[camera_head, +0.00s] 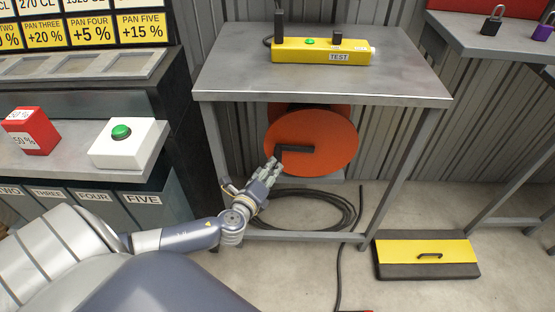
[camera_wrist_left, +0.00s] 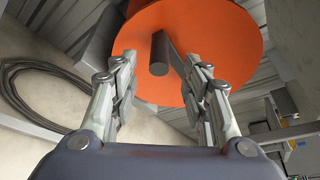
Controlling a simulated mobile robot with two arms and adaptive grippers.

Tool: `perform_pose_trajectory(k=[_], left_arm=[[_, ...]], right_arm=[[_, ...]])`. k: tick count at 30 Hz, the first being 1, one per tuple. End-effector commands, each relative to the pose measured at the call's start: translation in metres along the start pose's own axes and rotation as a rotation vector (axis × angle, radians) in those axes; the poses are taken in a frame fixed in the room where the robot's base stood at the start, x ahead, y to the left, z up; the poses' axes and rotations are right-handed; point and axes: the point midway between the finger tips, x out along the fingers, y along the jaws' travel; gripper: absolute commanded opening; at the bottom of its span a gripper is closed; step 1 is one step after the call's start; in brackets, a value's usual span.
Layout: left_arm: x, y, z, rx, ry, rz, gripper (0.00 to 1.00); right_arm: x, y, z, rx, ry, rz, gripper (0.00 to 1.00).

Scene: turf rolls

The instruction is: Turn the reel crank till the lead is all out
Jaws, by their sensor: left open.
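The orange reel (camera_head: 335,140) sits under the steel table, its round face toward me. Its dark crank (camera_head: 298,149) stands out from the face, left of the middle. My left gripper (camera_head: 270,166) is at the reel's lower left, close to the crank handle. In the left wrist view the fingers of the left gripper (camera_wrist_left: 160,90) are apart, and the crank handle (camera_wrist_left: 159,52) shows between and beyond their tips. The black lead (camera_head: 310,208) lies in loops on the floor below the reel, with one length running toward me. My right gripper is in neither view.
The steel table (camera_head: 235,75) carries a yellow power strip (camera_head: 300,50) marked TEST. Its legs and lower bar frame the reel. A green button box (camera_head: 128,143) stands on the left bench.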

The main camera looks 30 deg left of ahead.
Motion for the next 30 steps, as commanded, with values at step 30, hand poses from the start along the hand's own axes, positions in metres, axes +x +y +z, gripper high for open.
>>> perform_pose_trajectory(k=[30], left_arm=[[0.090, 0.001, 0.000, -0.003, 0.001, 0.003, 0.38]], right_arm=[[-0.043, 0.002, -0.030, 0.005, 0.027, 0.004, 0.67]])
